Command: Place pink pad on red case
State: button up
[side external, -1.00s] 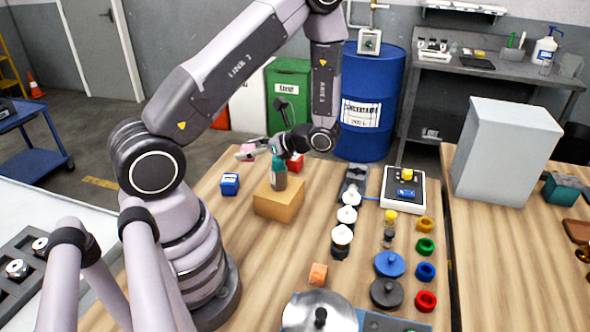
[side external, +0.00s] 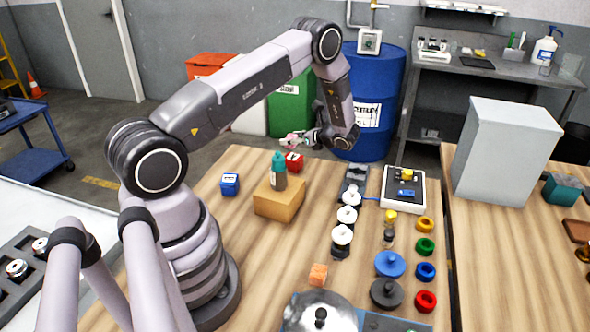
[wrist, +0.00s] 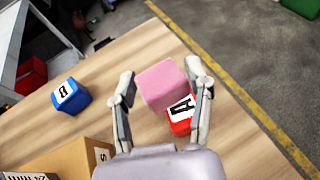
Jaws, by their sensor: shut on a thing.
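My gripper (wrist: 160,98) is shut on the pink pad (wrist: 160,83), a pink block between its two fingers in the wrist view. In the side view the gripper (side external: 291,141) is above the far edge of the wooden table, and little of the pad shows. The red case (side external: 294,162) sits on the table just below the gripper. It also shows in the wrist view (wrist: 180,122), with a white label marked A on top, partly hidden by the pad and the right finger. The pad appears above the case and apart from it in the side view.
A blue case (side external: 230,184) marked B stands left of the red case. A cardboard box (side external: 279,204) with a teal-capped bottle (side external: 279,171) on it stands nearer. White-topped jars (side external: 342,236) stand to the right. The table's far edge (wrist: 190,48) is close by.

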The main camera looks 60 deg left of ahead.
aim_at(294, 157)
jog(key=shift+w+a+f, duration=0.3)
jog(key=shift+w+f, duration=0.05)
jog(key=shift+f, duration=0.15)
jog(key=shift+w+f, duration=0.1)
jog(key=shift+f, duration=1.55)
jog(key=shift+f, duration=0.1)
jog(key=o, duration=0.9)
jog(key=shift+o, duration=0.2)
